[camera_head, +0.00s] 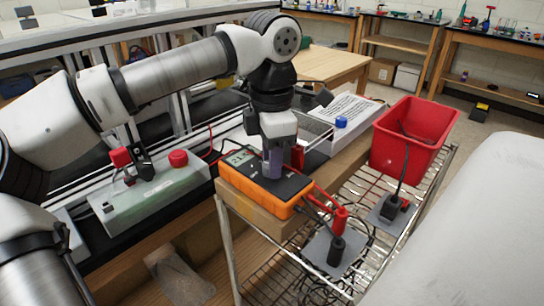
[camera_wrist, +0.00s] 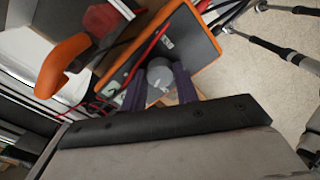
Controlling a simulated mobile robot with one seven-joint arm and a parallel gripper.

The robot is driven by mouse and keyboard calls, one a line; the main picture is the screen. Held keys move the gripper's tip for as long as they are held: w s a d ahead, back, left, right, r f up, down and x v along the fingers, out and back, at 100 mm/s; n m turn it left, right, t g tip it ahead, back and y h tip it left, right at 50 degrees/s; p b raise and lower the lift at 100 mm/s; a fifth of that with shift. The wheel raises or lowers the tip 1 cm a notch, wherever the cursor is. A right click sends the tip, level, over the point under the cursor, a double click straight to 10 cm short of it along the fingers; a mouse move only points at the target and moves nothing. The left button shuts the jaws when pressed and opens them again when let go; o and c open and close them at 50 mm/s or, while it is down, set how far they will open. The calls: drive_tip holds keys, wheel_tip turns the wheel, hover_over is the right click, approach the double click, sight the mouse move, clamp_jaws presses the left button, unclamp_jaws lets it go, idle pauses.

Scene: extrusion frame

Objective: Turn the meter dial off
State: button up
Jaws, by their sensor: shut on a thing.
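The meter (camera_head: 236,180) is an orange-rimmed box with a dark face, lying face up on a ledge. Its small display is lit, with digits I cannot read surely. In the wrist view the meter (camera_wrist: 202,48) fills the upper middle. Its grey round dial (camera_wrist: 160,72) sits between my two purple fingers. My gripper (camera_head: 272,165) points down onto the meter face and hides the dial in the head view. In the wrist view my gripper (camera_wrist: 160,86) is shut on the dial, a finger on either side.
Red and black leads run from the meter to a red plug (camera_head: 340,218) and black sockets. A grey box with a red button (camera_head: 178,158) is at left. A red bin (camera_head: 412,145) stands at right on a wire rack. An orange-handled thing (camera_wrist: 62,64) shows close by.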

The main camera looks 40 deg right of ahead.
drive_tip(key=n, duration=0.4)
drive_tip(key=shift+n+b, duration=0.3)
drive_tip(key=shift+n, duration=1.5)
drive_tip(key=o, duration=1)
drive_tip(key=shift+r, duration=0.15)
wheel_tip(320, 180, up, 14)
drive_tip(key=shift+f+p, duration=0.2)
drive_tip(key=shift+p, duration=0.45)
